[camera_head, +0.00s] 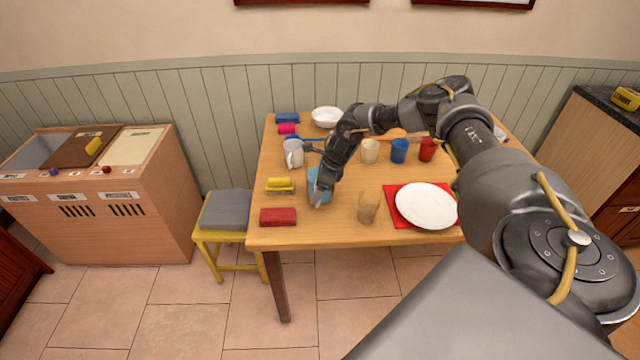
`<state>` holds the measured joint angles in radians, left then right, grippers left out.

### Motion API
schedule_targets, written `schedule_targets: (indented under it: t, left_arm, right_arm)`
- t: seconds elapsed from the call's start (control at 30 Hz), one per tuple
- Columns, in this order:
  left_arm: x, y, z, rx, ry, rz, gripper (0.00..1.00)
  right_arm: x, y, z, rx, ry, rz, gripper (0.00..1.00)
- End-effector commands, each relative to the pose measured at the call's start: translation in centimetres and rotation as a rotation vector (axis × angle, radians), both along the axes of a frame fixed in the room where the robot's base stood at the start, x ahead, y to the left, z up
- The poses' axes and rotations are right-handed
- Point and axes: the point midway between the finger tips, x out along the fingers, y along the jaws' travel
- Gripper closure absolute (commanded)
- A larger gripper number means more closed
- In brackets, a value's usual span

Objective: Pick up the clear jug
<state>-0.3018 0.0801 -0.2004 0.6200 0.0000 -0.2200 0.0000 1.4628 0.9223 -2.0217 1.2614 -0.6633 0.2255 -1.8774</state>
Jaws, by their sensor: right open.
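A pale greyish jug with a handle (293,152) stands upright on the wooden table, left of my right arm's wrist. A small see-through, tan-tinted vessel (368,208) stands nearer the table's front edge; I cannot tell for certain which of the two is the clear jug. My right gripper (319,193) points down, open, at a light blue cup (313,184), partly hiding it. I cannot tell whether it touches the cup. The jug is behind and left of the gripper, apart from its fingertips. My left gripper is not in view.
A white plate (427,205) on a red mat lies right of the see-through vessel. Cream (370,151), blue (399,150) and red (427,149) cups stand behind. A yellow sponge (279,184) and red block (278,217) lie left. A grey-seated stool (226,209) stands beside the table (330,232).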

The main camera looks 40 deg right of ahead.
Motion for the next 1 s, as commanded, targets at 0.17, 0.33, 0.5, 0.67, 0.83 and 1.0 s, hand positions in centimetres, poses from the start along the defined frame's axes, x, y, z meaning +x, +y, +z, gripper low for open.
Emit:
schedule_targets:
  t: [0.17, 0.33, 0.5, 0.67, 0.83, 1.0]
  left_arm:
    - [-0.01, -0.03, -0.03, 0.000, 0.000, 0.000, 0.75]
    - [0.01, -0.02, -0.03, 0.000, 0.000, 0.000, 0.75]
    - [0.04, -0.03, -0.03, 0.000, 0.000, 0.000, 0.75]
    - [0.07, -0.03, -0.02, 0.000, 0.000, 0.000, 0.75]
    - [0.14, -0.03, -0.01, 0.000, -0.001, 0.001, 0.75]
    - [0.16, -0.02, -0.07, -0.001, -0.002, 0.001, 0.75]
  right_arm:
    - [0.01, 0.01, 0.03, 0.000, 0.000, 0.000, 0.33]
    - [0.01, 0.01, 0.04, 0.000, 0.000, 0.001, 0.55]
    - [-0.01, 0.04, 0.03, 0.000, 0.000, 0.001, 0.78]
    - [-0.02, 0.04, 0.04, 0.000, 0.000, 0.001, 0.99]
    - [0.13, 0.05, 0.21, 0.001, -0.004, 0.001, 1.00]
    - [0.18, 0.05, 0.51, 0.001, -0.005, 0.001, 1.00]
